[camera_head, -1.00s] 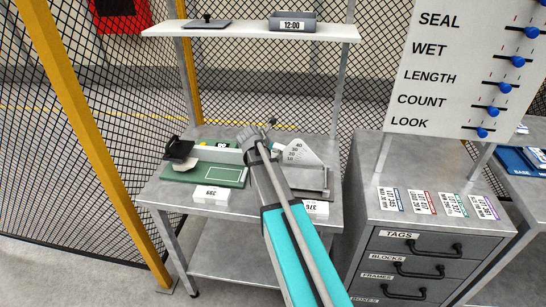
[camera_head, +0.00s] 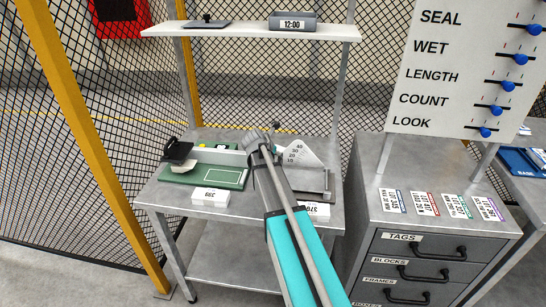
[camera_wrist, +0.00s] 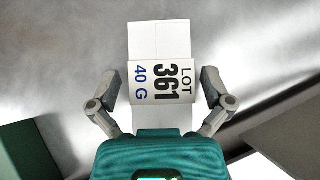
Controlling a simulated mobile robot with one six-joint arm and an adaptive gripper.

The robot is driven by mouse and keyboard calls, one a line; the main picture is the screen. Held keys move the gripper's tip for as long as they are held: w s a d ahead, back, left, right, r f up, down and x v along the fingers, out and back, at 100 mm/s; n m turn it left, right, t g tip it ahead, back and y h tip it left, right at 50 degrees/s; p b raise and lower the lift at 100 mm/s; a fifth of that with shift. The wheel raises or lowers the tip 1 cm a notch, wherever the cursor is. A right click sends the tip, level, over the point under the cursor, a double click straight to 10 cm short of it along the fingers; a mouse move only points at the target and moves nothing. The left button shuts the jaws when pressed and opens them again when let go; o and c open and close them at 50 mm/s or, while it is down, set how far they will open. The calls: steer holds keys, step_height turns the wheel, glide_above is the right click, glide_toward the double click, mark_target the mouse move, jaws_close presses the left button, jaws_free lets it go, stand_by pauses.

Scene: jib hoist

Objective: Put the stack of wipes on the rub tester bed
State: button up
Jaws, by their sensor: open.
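The stack of wipes (camera_wrist: 157,40) is white and rectangular, with a band lettered LOT 361 40 G, on a grey metal surface in the wrist view. My gripper (camera_wrist: 160,76) is open, with one finger on each side of the stack and visible gaps to it. I cannot tell its height above the surface. In the head view my arm hides the stack. A green bed with a white outline (camera_head: 222,174), which looks like the rub tester bed, lies on the bench left of my gripper (camera_head: 262,146). A black head (camera_head: 177,150) stands at its left end.
An angle gauge on a grey base (camera_head: 299,153) stands close to the right of my gripper. White number cards (camera_head: 210,196) line the bench (camera_head: 160,196) front. A shelf (camera_head: 250,33) spans above. A drawer cabinet (camera_head: 430,240) and a lettered board (camera_head: 440,75) stand right.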

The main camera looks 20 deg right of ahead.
steer(key=c, duration=1.2)
steer(key=shift+r, duration=0.15)
step_height(320, 180, up, 2)
steer(key=shift+r+p, duration=0.1)
steer(key=shift+p, duration=1.1)
steer(key=shift+s+a+r+p, duration=0.65)
steer(key=shift+s+r+p, duration=1.1)
steer(key=shift+s, duration=0.5)
steer(key=shift+s+a+r+p, duration=0.65)
steer(key=shift+s+r+p, duration=1.15)
steer(key=shift+s, duration=0.4)
steer(key=shift+s+a+r+p, duration=0.65)
steer(key=shift+s+r+p, duration=1.1)
steer(key=shift+s, duration=0.5)
